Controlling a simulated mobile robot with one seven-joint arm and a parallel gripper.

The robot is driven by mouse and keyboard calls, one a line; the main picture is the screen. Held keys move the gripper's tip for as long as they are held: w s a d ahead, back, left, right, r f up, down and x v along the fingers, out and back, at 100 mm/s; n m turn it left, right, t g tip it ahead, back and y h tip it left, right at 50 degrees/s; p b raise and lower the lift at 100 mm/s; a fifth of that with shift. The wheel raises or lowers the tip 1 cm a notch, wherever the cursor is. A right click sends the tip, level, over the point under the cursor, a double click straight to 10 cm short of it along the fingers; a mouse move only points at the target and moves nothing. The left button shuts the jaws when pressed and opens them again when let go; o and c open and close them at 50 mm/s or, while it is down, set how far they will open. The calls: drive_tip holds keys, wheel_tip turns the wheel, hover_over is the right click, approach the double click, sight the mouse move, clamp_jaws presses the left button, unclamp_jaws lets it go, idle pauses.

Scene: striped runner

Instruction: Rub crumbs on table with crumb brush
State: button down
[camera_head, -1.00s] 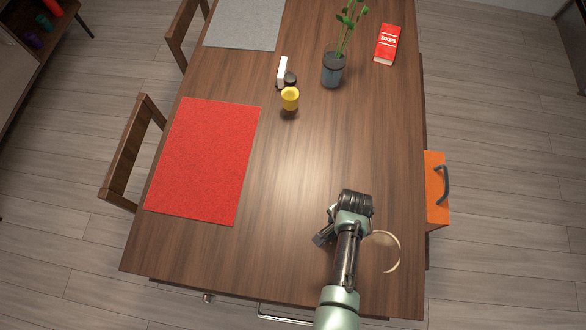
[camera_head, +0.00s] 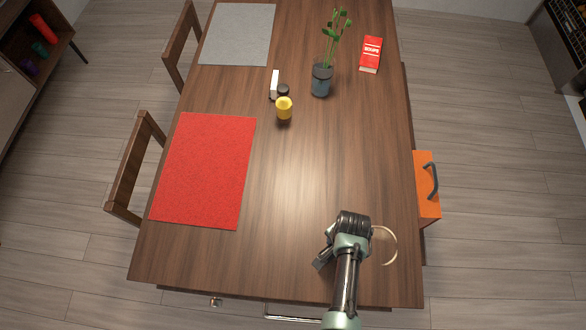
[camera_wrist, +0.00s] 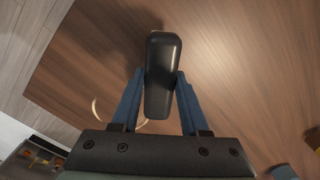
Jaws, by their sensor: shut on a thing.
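My gripper (camera_wrist: 160,80) is shut on a smooth black block-like thing (camera_wrist: 163,70), apparently the handle of the crumb brush. Its blue fingers press on both sides of it in the wrist view. In the head view my arm reaches over the near right part of the wooden table (camera_head: 285,190) and hides most of what I hold. A pale, thin curved mark (camera_head: 395,245) lies on the table just right of my wrist, partly hidden by my arm. It also shows as an arc in the wrist view (camera_wrist: 96,110). I cannot make out single crumbs.
A red mat (camera_head: 204,170) lies left, a grey mat (camera_head: 237,34) far left. A yellow cup (camera_head: 284,107), small white and dark items, a potted plant (camera_head: 321,80) and a red book (camera_head: 371,54) stand farther back. An orange case (camera_head: 427,190) is beyond the right edge. The table's middle is clear.

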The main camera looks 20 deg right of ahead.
wheel_tip(320, 180, up, 2)
drive_tip(key=shift+w+d+p, duration=0.1)
drive_tip(key=shift+w+p, duration=0.05)
drive_tip(key=shift+p, duration=0.5)
drive_tip(key=shift+r+p, duration=1.45)
drive_tip(key=shift+r, duration=0.2)
